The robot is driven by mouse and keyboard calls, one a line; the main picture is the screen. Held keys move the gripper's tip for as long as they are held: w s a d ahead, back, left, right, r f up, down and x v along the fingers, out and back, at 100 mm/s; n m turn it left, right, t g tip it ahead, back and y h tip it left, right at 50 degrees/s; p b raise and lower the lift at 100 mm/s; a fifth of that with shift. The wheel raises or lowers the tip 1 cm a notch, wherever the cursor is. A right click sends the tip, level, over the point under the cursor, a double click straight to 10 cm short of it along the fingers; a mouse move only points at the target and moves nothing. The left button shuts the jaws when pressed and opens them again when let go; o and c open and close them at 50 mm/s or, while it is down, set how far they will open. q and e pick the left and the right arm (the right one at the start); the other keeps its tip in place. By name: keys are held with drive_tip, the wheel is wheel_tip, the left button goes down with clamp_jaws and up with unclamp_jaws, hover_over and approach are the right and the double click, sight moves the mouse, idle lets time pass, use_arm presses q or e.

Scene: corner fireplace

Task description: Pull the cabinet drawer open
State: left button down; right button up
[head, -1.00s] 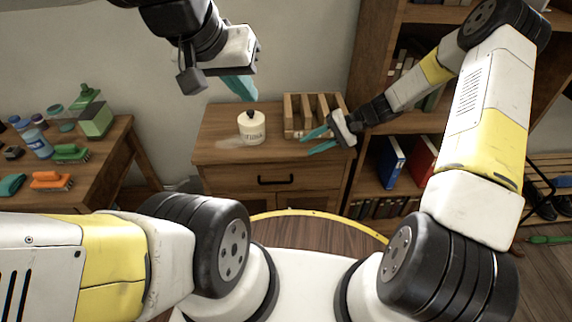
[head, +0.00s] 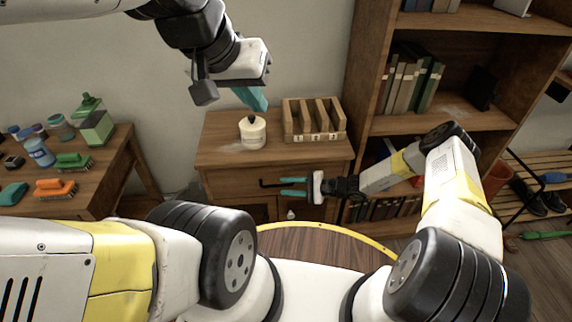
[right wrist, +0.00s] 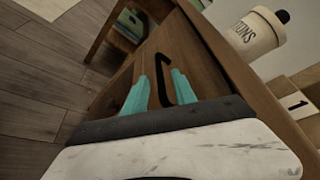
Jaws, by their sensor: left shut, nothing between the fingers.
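The wooden cabinet (head: 225,152) stands ahead, with its drawer (head: 232,180) flush in the front. The drawer's black bar handle (head: 267,184) is partly covered by my right fingers in the head view. My right gripper (head: 282,187) is at the drawer front with its teal fingers apart. In the right wrist view, the handle (right wrist: 163,72) shows between and just beyond the fingertips (right wrist: 158,85); I cannot tell whether they touch it. My left gripper (head: 262,108) is shut and empty, above the cabinet top near the canister.
A cream lidded canister (head: 252,132) and a wooden slotted organizer (head: 313,137) stand on the cabinet. A bookshelf (head: 361,100) rises directly to the right. A side table (head: 112,160) with brushes and bottles stands at the left.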

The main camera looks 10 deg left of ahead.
sight(278, 185)
drive_tip(key=shift+x, duration=2)
clamp_jaws()
